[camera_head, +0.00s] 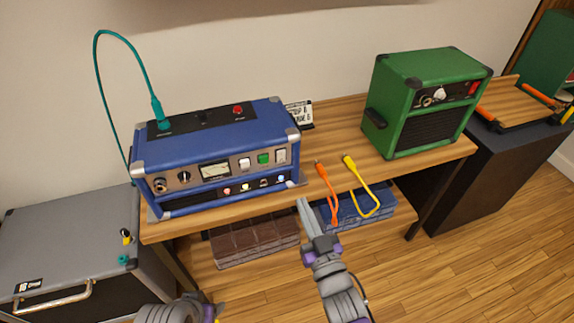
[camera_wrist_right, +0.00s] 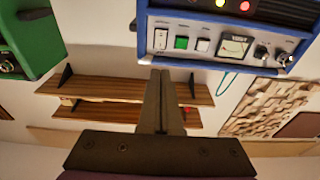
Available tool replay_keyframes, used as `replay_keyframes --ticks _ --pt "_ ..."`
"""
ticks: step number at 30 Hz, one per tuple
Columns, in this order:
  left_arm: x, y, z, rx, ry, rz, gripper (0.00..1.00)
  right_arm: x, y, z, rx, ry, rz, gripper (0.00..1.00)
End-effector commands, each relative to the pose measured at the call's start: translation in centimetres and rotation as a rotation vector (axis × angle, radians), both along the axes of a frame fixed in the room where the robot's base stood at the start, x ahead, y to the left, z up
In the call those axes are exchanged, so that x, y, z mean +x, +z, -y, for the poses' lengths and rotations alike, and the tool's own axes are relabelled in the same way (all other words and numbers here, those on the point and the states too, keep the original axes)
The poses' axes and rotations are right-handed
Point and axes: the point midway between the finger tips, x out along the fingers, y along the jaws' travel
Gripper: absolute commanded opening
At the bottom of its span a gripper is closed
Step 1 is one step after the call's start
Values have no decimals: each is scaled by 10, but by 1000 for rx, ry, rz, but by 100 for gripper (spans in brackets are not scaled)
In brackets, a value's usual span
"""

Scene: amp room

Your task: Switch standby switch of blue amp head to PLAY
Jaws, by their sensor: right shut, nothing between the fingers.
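The blue amp head (camera_head: 215,140) stands on the left of the wooden table. Its front panel has a meter (camera_head: 215,171), a white switch (camera_head: 244,163), a lit green switch (camera_head: 263,158) and another white switch (camera_head: 281,156). Their labels are too small to read, so I cannot tell the standby position. My right gripper (camera_head: 303,203) is shut and empty, in front of the table edge below the amp's right end, apart from the switches. In the right wrist view, its fingers (camera_wrist_right: 160,75) point up below the green switch (camera_wrist_right: 181,42).
A green amp (camera_head: 425,100) stands at the table's right. An orange cable (camera_head: 327,188) and a yellow cable (camera_head: 360,180) hang over the front edge (camera_head: 385,177). A teal cable (camera_head: 98,75) loops from the amp's top. A grey case (camera_head: 65,235) stands at left.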

Motion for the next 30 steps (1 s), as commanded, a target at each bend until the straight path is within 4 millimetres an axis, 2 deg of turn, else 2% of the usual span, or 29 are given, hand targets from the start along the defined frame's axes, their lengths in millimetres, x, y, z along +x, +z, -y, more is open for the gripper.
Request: replay_keyframes --ticks 4,7,21,25,30 --pt "0 0 0 0 0 0 62 8 1 -2 0 0 -1 0" --pt "0 1 0 0 0 0 62 21 3 -7 0 0 -1 0" --pt "0 1 0 0 0 1 62 111 14 -36 0 -1 -1 0" --pt "0 1 0 0 0 0 62 125 16 -40 0 -1 -1 0" --pt "0 1 0 0 0 0 62 132 17 -42 0 -1 -1 0"
